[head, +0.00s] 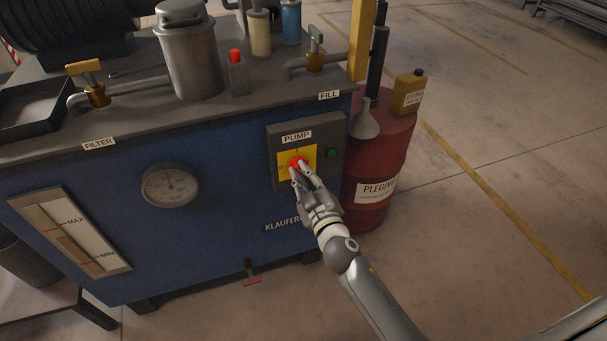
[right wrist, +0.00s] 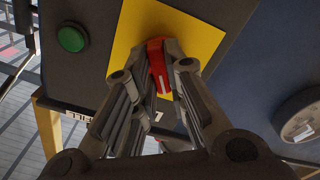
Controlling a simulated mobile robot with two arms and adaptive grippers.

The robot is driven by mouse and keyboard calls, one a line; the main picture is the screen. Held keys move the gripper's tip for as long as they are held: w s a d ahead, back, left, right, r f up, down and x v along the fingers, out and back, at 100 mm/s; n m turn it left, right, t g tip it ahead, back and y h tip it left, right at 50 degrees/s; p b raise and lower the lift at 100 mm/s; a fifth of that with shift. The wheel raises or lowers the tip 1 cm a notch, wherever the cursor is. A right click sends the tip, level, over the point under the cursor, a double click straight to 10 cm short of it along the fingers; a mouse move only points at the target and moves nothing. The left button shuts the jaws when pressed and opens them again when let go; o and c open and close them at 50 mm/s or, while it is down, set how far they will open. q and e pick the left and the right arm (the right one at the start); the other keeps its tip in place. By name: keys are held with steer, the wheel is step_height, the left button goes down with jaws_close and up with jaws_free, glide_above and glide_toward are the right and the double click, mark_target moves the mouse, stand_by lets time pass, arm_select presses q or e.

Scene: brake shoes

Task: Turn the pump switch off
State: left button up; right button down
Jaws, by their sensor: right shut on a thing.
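The pump switch is a red knob (head: 298,163) on a yellow plate (head: 284,173), set in a grey box labelled PUMP (head: 270,145) on the front of the blue machine. My right gripper (head: 297,170) is at the knob with its fingers shut on it. In the right wrist view the red knob (right wrist: 157,62) sits between the fingertips of the gripper (right wrist: 162,75), in front of the yellow plate (right wrist: 195,40). The fingers hide part of the knob, and its exact position is hard to read. My left gripper is not in view.
A green button (head: 332,153) sits right of the switch; it also shows in the right wrist view (right wrist: 71,39). A red drum (head: 395,150) stands right of the machine. A gauge (head: 170,187) is on the front panel. The floor at right is clear.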

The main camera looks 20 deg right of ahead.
steer(key=n, duration=0.8)
steer(key=shift+n+p, duration=0.4)
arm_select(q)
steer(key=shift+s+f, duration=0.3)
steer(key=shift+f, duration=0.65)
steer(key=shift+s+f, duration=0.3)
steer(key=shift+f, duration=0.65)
arm_select(e)
steer(key=shift+n, duration=1.3)
steer(key=c, duration=1.5)
jaws_free()
steer(key=shift+o, duration=0.2)
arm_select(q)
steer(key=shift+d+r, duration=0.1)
arm_select(e)
steer(key=s, duration=1.2)
steer(key=shift+d, duration=0.15)
